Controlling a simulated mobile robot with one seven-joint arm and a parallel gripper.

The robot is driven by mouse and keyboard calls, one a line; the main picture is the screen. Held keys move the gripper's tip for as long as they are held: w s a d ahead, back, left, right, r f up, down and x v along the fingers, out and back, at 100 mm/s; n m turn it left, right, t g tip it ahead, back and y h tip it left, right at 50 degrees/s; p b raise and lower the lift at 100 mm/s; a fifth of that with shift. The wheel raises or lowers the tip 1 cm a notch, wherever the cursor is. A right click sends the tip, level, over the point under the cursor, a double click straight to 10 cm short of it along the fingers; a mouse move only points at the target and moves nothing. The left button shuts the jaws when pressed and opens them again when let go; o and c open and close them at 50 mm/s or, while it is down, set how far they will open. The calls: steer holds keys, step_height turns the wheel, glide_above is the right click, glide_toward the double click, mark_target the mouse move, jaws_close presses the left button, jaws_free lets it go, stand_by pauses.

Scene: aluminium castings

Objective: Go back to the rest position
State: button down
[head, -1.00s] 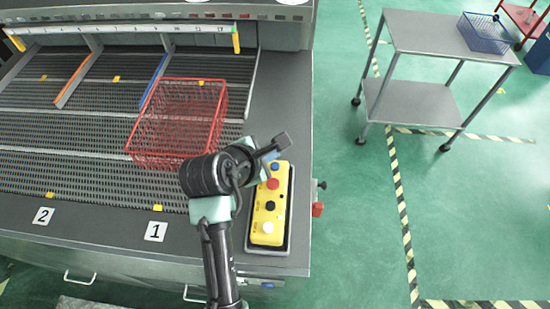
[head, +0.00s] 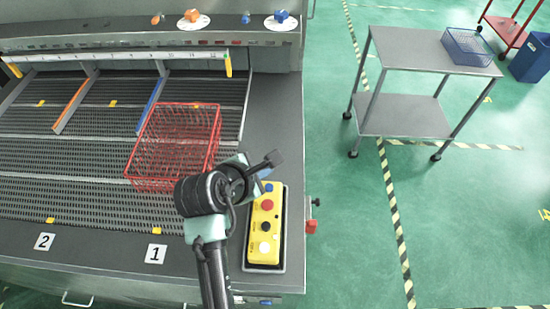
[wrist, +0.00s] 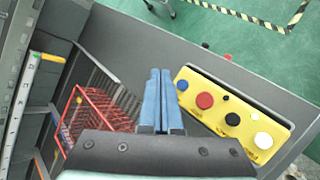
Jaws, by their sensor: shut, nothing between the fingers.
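My gripper (head: 272,160) is at the end of my arm, in front of the machine and above its right side, near the yellow button box. In the wrist view the two blue fingers (wrist: 157,98) are together, with nothing between them. The yellow button box (head: 265,228) lies below and to the right of the fingers in the wrist view (wrist: 222,112). It carries blue, red, black and white buttons. The fingers look apart from it.
A red wire basket (head: 172,145) stands on the machine's slatted bed, left of my gripper; it also shows in the wrist view (wrist: 95,112). A grey cart (head: 405,115) with a blue basket (head: 468,47) stands at the right. Green floor between is clear.

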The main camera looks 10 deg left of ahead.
steer(key=w+d+r+m+t+y+b, duration=0.1)
steer(key=w+d+r+m+t+b, duration=0.2)
steer(key=r, duration=0.5)
steer(key=w+r+m+t+y+b, duration=0.1)
steer(key=r+m+t+b, duration=0.15)
steer(key=r+m, duration=0.45)
steer(key=w+d+r+m+t+b, duration=0.2)
steer(key=r+m+t, duration=0.15)
steer(key=r, duration=0.55)
steer(key=s+d+r+m+t+b, duration=0.2)
steer(key=s+d+r+m+t, duration=0.1)
steer(key=s+r, duration=0.5)
steer(key=s+d+r+m+t+b, duration=0.2)
steer(key=s+r+m+t, duration=0.4)
steer(key=r, duration=0.5)
steer(key=shift+s+d+r+m, duration=0.35)
steer(key=shift+s+d+m, duration=0.55)
steer(key=shift+m, duration=0.05)
steer(key=shift+f, duration=0.1)
